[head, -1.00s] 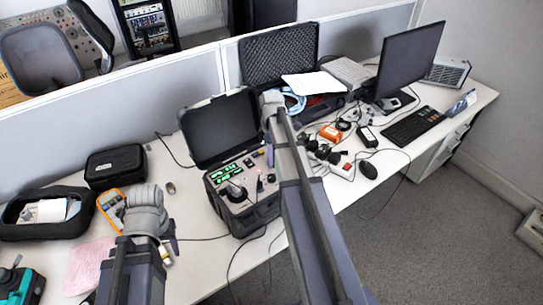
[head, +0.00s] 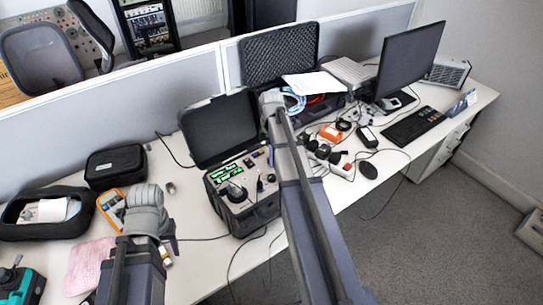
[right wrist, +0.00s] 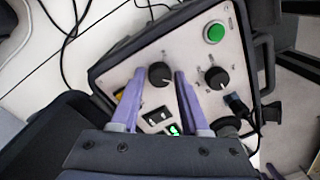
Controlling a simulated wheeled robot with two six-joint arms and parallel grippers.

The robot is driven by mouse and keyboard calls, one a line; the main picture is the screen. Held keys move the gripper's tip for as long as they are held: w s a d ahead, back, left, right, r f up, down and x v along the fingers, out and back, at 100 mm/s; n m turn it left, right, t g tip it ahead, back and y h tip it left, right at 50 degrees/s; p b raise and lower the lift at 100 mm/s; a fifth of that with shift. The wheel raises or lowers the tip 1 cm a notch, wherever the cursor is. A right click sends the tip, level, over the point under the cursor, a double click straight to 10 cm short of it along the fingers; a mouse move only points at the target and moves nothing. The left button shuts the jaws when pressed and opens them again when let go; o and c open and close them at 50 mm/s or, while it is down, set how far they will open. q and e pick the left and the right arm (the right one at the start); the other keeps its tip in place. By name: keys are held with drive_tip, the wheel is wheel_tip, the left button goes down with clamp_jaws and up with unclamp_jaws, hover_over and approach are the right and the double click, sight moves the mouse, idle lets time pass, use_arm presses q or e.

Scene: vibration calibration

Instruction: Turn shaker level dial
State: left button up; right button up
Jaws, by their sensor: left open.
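The shaker unit (head: 211,205) is a black case with its lid up, in the middle of the head view. Its grey panel carries lit green displays (head: 232,170) and knobs. In the right wrist view, one black dial (right wrist: 160,74) shows between my right gripper's purple fingertips (right wrist: 159,72), with a gap on each side. The fingers are open; I cannot tell how deep they reach. A second black dial (right wrist: 216,77) is to the right of them, below a green button (right wrist: 214,32). The dial labels are unreadable. My left gripper (head: 174,238) is left of the case, partly hidden by its wrist.
A black pouch (head: 115,165), an orange meter (head: 110,205) and an open black case (head: 20,228) lie to the left. A monitor (head: 412,62), keyboard (head: 414,125) and loose cables fill the right side. A cable plug (right wrist: 237,104) stands beside the second dial.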

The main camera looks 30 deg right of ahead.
drive_tip(key=o, duration=0.3)
drive_tip(key=shift+r, duration=0.15)
drive_tip(key=r+p, duration=0.7)
drive_tip(key=p, duration=0.1)
drive_tip(key=shift+w+d+r, duration=0.1)
drive_tip(key=shift+w+r, duration=0.1)
drive_tip(key=shift+r, duration=0.15)
drive_tip(key=shift+f, duration=0.1)
drive_tip(key=s+a+m, duration=0.1)
drive_tip(key=s+a, duration=0.1)
drive_tip(key=a, duration=0.4)
drive_tip(key=s+a+m, duration=0.1)
drive_tip(key=s+a, duration=0.2)
drive_tip(key=a, duration=0.4)
drive_tip(key=s+a+f+m+b, duration=0.1)
drive_tip(key=s+a+m, duration=0.1)
drive_tip(key=a, duration=0.4)
drive_tip(key=shift+s+a+h, duration=0.2)
drive_tip(key=shift+h, duration=0.2)
drive_tip(key=s+a+m, duration=0.4)
drive_tip(key=s+a, duration=0.5)
drive_tip(key=a, duration=0.2)
drive_tip(key=shift+s+f+h+b, duration=0.2)
drive_tip(key=shift+s+h+b, duration=0.1)
drive_tip(key=shift+s+b, duration=0.05)
